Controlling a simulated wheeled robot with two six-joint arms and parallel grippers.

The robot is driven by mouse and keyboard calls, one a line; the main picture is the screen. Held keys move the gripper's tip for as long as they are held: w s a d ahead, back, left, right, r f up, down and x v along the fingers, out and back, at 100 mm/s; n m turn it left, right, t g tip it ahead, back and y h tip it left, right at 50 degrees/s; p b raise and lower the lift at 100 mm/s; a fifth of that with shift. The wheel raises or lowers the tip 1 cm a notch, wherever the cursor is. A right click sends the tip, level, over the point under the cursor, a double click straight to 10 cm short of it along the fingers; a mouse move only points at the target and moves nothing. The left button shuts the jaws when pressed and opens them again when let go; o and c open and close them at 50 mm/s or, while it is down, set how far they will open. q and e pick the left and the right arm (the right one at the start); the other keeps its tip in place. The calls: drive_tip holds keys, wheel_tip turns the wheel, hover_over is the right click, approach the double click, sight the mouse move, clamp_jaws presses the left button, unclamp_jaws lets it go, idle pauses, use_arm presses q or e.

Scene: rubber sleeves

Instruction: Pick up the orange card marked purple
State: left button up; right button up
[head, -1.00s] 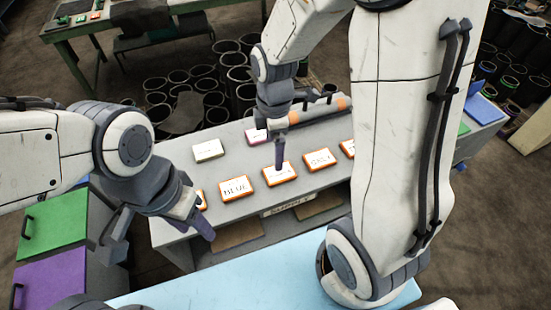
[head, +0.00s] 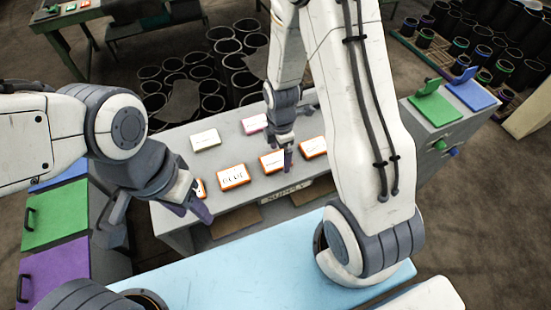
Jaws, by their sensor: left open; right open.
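Several orange-edged cards with white faces lie in a row on the grey supply table (head: 172,215). One card (head: 232,176) seems to read BLUE. The card to its right (head: 268,163) has lettering too small to read, and so has the card further right (head: 312,147). I cannot tell which is marked purple. My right gripper (head: 288,160) is open, pointing down at the right end of the middle card; contact is unclear. My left gripper (head: 203,205) is open at the table's front left, partly hiding another orange card (head: 200,188).
A pale green-edged card (head: 205,140) and a pink-edged card (head: 254,124) lie behind the row. Green (head: 55,217) and purple (head: 55,268) panels stand at left. A light blue surface (head: 240,270) is in front. Black tubes (head: 230,75) stand behind the table.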

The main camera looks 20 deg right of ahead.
drive_tip(key=shift+f, duration=0.55)
drive_tip(key=c, duration=1.3)
drive_tip(key=shift+o, duration=0.2)
drive_tip(key=shift+r, duration=0.15)
